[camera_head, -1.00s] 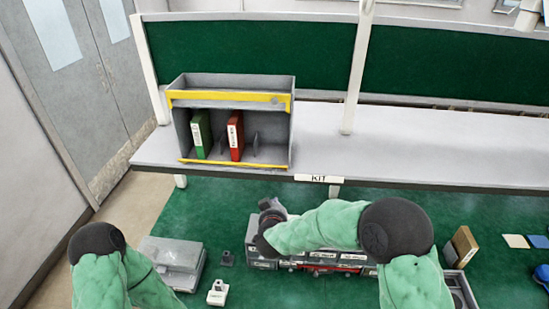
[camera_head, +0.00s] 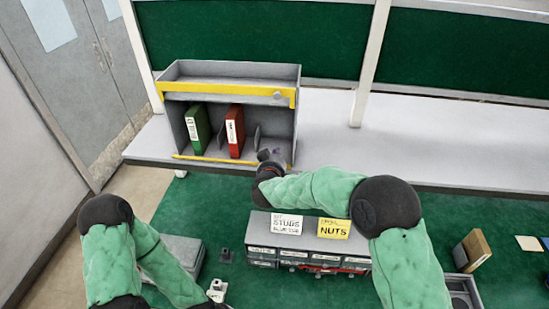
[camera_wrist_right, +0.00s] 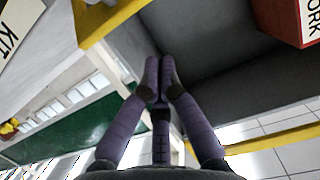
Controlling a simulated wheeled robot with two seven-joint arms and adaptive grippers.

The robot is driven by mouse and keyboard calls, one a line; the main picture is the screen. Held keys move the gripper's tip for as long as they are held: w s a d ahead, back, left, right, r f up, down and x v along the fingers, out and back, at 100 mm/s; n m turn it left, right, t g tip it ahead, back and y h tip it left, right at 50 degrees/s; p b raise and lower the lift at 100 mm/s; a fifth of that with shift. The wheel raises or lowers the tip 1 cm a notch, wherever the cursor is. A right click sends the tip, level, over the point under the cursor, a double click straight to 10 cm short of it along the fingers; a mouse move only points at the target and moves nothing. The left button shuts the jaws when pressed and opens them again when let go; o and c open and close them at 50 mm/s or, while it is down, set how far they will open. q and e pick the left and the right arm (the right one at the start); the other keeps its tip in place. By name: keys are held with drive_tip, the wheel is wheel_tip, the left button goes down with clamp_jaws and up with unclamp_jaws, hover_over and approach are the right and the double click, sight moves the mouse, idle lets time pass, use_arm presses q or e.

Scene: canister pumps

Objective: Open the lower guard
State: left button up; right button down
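The grey cabinet (camera_head: 226,73) stands on the bench shelf. Its lower guard, a thin yellow strip (camera_head: 205,159), runs along the bottom front edge. Its right end is partly hidden by my right gripper. A wider yellow upper guard (camera_head: 225,92) crosses the top front. My right gripper (camera_head: 270,154) is at the cabinet's lower right front corner. In the right wrist view its fingers (camera_wrist_right: 160,84) come together at the tips with nothing visible between them. Whether they touch the guard I cannot tell. My left arm is at lower left, its gripper outside the frame.
A green binder (camera_head: 198,128) and a red binder (camera_head: 235,132) stand inside the cabinet. Below my right forearm are bins (camera_head: 290,255) with studs and nuts signs. A brown box (camera_head: 473,250) stands at right. The shelf right of the cabinet (camera_head: 440,150) is clear.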

drive_tip(key=f, duration=0.1)
drive_tip(key=w+f+p, duration=0.1)
drive_tip(key=f, duration=0.1)
drive_tip(key=shift+s+f, duration=0.1)
drive_tip(key=shift+f, duration=0.1)
idle(0.3)
drive_tip(key=f+t+b, duration=0.1)
drive_tip(key=b, duration=0.3)
drive_tip(key=shift+s, duration=0.4)
drive_tip(key=shift+s+a+f+t+h+b, duration=0.2)
drive_tip(key=shift+s+f+t+b, duration=0.65)
drive_tip(key=shift+b, duration=2.65)
drive_tip(key=shift+s+a+f+t+h+b, duration=0.1)
drive_tip(key=shift+f+t+h+b, duration=0.25)
drive_tip(key=shift+t+b, duration=2.05)
drive_tip(key=shift+s+a+f+t+h+b, duration=0.1)
drive_tip(key=shift+s+f+h+b, duration=0.3)
drive_tip(key=shift+b, duration=4.15)
drive_tip(key=shift+s, duration=0.1)
